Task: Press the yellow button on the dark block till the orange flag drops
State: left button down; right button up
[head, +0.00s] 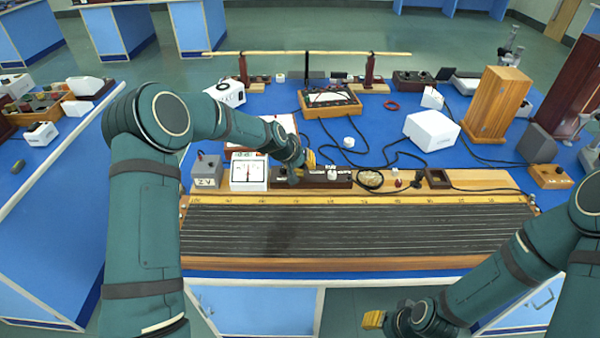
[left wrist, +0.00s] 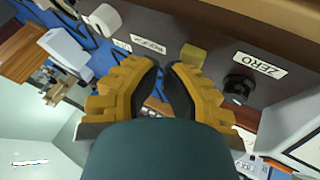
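The dark block (head: 342,182) lies along the back edge of the wooden wire board. In the left wrist view the dark block (left wrist: 215,58) carries a yellow button (left wrist: 193,55), a black knob and white labels, one reading ZERO. My left gripper (head: 309,160) is over the block's left part in the head view. In the left wrist view its fingertips (left wrist: 161,67) are close together, just left of the button in the picture, and nothing shows between them. I cannot tell whether they touch the button. My right gripper (head: 373,320) is low at the front, partly hidden. I cannot make out the orange flag.
A meter (head: 248,174) and a grey box (head: 207,171) stand left of the block. The wooden wire board (head: 400,266) lies in front. Black cables and a white box (head: 432,131) are behind, to the right. Blue bench top (head: 375,150) shows between them.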

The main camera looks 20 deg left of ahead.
pick_arm(q)
jog(key=shift+f, duration=0.2)
dwell(0.5)
jog(key=shift+r, duration=0.9)
jog(key=shift+p, duration=0.3)
jog(key=shift+r+p, duration=1.2)
jog(key=shift+r, duration=1.3)
